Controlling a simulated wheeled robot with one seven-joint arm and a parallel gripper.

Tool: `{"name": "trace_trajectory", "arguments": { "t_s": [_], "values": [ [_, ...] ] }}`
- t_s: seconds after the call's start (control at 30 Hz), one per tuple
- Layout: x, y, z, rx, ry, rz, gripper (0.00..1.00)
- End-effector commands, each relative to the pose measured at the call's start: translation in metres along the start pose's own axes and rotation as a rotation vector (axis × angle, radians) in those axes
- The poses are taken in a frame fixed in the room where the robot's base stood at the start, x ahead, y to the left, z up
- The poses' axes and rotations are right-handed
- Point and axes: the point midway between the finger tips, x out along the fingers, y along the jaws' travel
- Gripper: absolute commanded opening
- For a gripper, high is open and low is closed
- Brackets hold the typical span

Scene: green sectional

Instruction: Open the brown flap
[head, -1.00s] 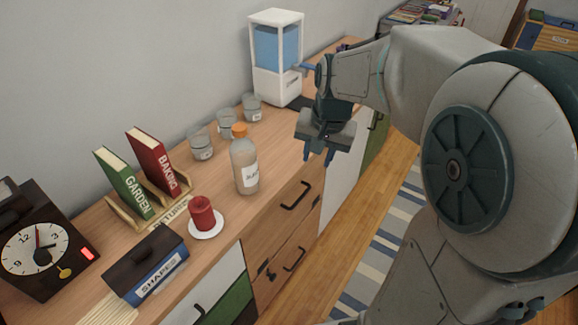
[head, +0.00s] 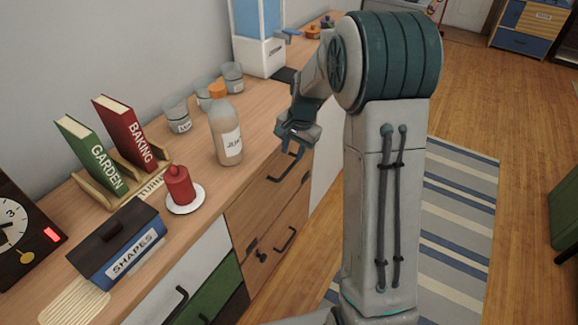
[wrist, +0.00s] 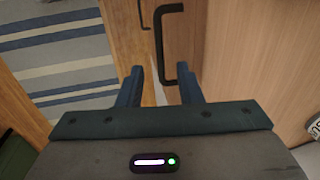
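Brown wood fronts (head: 268,205) are set in the sideboard's face, and they look shut. The upper one has a black bar handle (head: 284,172); a lower one has a black handle (head: 287,240) and a small dark knob. I cannot tell which of them is the flap. My gripper (head: 292,138) is just above the upper handle, at the counter's front edge. In the wrist view my gripper (wrist: 160,78) has its two blue fingers apart with nothing held. A black handle (wrist: 159,45) appears ahead, its near end between the fingers in the picture; contact is not visible.
A juice bottle (head: 226,140), a red candle on a white saucer (head: 187,209), glass jars (head: 179,116), books (head: 125,135) and a SHAPES box (head: 120,245) stand on the counter. A striped rug (head: 465,215) and open floor lie right of the sideboard.

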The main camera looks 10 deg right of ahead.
Motion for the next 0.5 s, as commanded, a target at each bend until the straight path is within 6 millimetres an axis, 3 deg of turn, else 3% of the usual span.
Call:
{"name": "trace_trajectory", "arguments": {
  "t_s": [0.2, 0.5],
  "values": [
    [0.044, 0.001, 0.001, -0.001, -0.003, 0.002, 0.33],
    [0.069, 0.0, 0.0, -0.002, 0.0, 0.0, 0.33]
  ]
}}
